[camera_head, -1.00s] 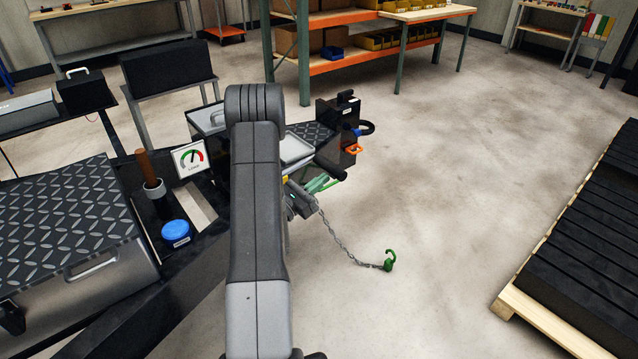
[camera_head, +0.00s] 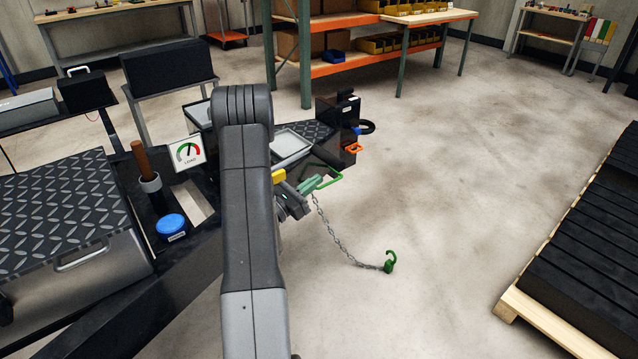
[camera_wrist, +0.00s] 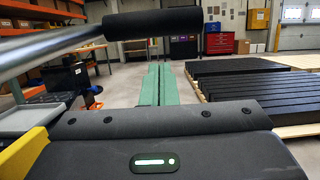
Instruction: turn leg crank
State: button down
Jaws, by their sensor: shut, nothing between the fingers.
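The crank shows in the wrist view as a metal rod (camera_wrist: 55,46) coming in from the left, ending in a black cylindrical grip (camera_wrist: 153,23) across the top. My gripper (camera_wrist: 160,67) has green fingers closed together, empty, and they show below the grip in the picture. In the head view my gripper (camera_head: 318,182) is beside the front of the black trailer frame (camera_head: 170,290), partly behind my arm. I cannot tell there whether it touches the crank. The crank's pivot is hidden in both views.
A chain ends in a green hook (camera_head: 390,262) on the floor. A load gauge (camera_head: 188,152), a blue cap (camera_head: 171,226) and a toolbox (camera_head: 60,215) are on the trailer. A pallet of black slats (camera_head: 590,240) stands right.

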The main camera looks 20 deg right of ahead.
jog(key=f+b+v, duration=0.1)
jog(key=v, duration=0.9)
jog(key=w+d+r+p, duration=0.3)
jog(key=d+r+p, duration=0.2)
jog(key=d, duration=0.5)
jog(key=shift+w+d+r, duration=0.3)
jog(key=shift+w+r, duration=0.1)
jog(key=shift+r, duration=0.45)
